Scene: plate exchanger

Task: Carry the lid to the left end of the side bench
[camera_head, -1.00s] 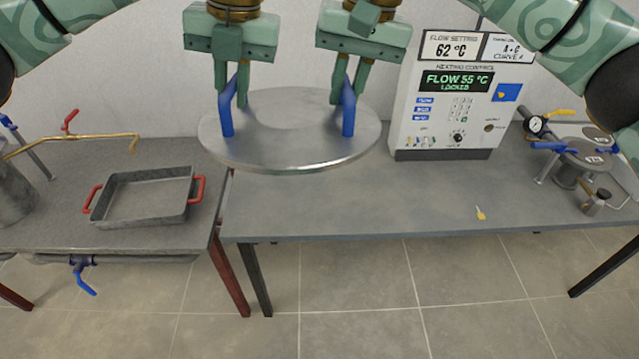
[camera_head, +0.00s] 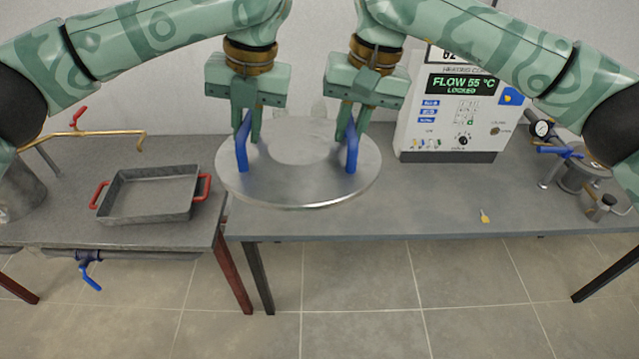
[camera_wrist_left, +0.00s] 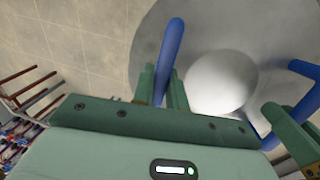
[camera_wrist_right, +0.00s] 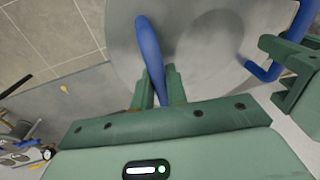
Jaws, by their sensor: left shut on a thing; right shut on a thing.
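The lid (camera_head: 300,188) is a round, shiny metal disc with two blue upright handles. My left gripper (camera_head: 246,138) is shut on its left blue handle (camera_head: 242,150). My right gripper (camera_head: 352,138) is shut on its right blue handle (camera_head: 351,152). The lid looks about level and held in the air, over the left part of the long grey bench (camera_head: 400,205). In the left wrist view the lid (camera_wrist_left: 205,35) and both handles show. In the right wrist view the lid (camera_wrist_right: 215,55) fills the upper right. The bench top right behind the lid is hidden.
A darker bench (camera_head: 60,215) on the left holds a grey tray (camera_head: 150,205) with red handles and a brass pipe (camera_head: 100,134). A control box (camera_head: 450,130) stands behind right. A yellow key (camera_head: 485,216) lies on the grey bench. Valves and a gauge (camera_head: 541,128) stand at the right end.

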